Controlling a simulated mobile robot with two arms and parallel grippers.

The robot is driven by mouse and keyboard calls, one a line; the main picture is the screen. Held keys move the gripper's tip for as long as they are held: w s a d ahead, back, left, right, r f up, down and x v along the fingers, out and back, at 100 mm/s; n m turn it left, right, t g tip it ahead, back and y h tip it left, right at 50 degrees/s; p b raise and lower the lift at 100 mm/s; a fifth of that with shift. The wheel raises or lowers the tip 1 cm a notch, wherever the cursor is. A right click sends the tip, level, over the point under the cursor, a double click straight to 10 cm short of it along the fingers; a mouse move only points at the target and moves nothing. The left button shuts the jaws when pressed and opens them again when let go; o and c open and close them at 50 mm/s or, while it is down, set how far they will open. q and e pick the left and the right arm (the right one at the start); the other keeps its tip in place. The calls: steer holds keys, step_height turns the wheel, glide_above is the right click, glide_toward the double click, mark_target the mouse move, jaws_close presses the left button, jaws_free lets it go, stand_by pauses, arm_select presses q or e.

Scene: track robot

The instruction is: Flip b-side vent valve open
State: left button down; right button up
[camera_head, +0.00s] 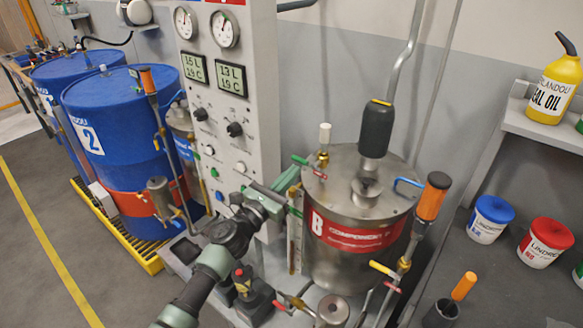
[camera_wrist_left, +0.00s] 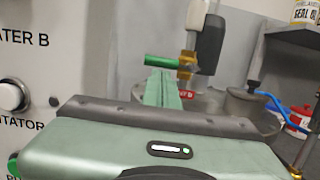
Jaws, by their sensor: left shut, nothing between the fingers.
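The B tank (camera_head: 358,220) is a steel drum with a red "B" label. On its lid at the left stands a small brass valve (camera_head: 322,158) with a white cap, a green handle (camera_head: 299,160) and a red piece beside it. My left gripper (camera_head: 291,178) is shut and empty at the tank's upper left, just below the green handle. In the left wrist view its fingers (camera_wrist_left: 162,90) are together, and the green handle (camera_wrist_left: 160,62) lies sideways just beyond the tips; I cannot tell whether they touch. My right gripper is not in view.
The control panel (camera_head: 215,125) with gauges and buttons stands close left of my left gripper. A blue handle (camera_head: 408,183) and an orange-handled valve (camera_head: 433,197) are at the tank's right. Blue drums (camera_head: 125,110) stand at left, small tubs (camera_head: 491,218) at right.

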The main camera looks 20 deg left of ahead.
arm_select(q)
steer(key=shift+w+r, duration=0.1)
steer(key=shift+w, duration=0.05)
steer(key=shift+r+m, duration=0.3)
steer(key=shift+m, duration=0.4)
